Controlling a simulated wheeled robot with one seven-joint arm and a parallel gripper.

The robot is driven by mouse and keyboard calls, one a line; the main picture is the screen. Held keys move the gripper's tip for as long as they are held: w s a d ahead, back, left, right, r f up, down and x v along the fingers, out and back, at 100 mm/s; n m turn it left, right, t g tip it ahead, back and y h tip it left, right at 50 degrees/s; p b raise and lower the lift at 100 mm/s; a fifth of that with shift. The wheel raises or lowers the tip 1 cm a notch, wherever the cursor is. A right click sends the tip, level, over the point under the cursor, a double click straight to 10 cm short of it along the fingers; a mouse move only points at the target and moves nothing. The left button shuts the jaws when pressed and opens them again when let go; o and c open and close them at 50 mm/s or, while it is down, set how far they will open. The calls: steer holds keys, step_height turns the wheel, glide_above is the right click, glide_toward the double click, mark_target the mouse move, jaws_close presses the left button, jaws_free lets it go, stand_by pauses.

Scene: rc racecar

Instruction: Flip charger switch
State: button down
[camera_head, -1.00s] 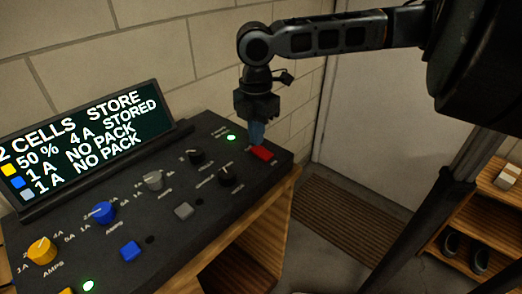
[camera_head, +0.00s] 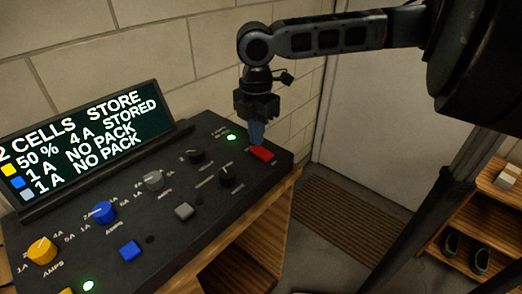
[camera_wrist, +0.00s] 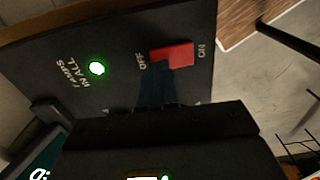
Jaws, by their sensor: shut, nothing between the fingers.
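The charger (camera_head: 136,188) is a black sloped panel on a wooden stand. Its red switch (camera_head: 261,153) sits near the far right corner. The switch also shows in the wrist view (camera_wrist: 176,54), between the labels OFF and ON. My gripper (camera_head: 257,140) points down with its bluish fingers shut and empty. The fingertips are at the OFF-side end of the switch and overlap its edge in the wrist view (camera_wrist: 157,70). I cannot tell whether they touch it.
A green light (camera_head: 231,138) glows beside the switch. Several knobs, such as the blue one (camera_head: 103,212), and square buttons cover the panel. The display (camera_head: 80,145) stands at its back. A wall is behind, and a wooden shelf (camera_head: 480,235) with shoes stands at right.

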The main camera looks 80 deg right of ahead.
mark_target(257, 148)
steer(key=shift+f+b, duration=0.55)
steer(key=shift+f, duration=0.4)
stand_by(0.5)
steer(key=shift+r, duration=0.15)
steer(key=shift+r+p, duration=3.2)
steer(key=shift+r, duration=0.25)
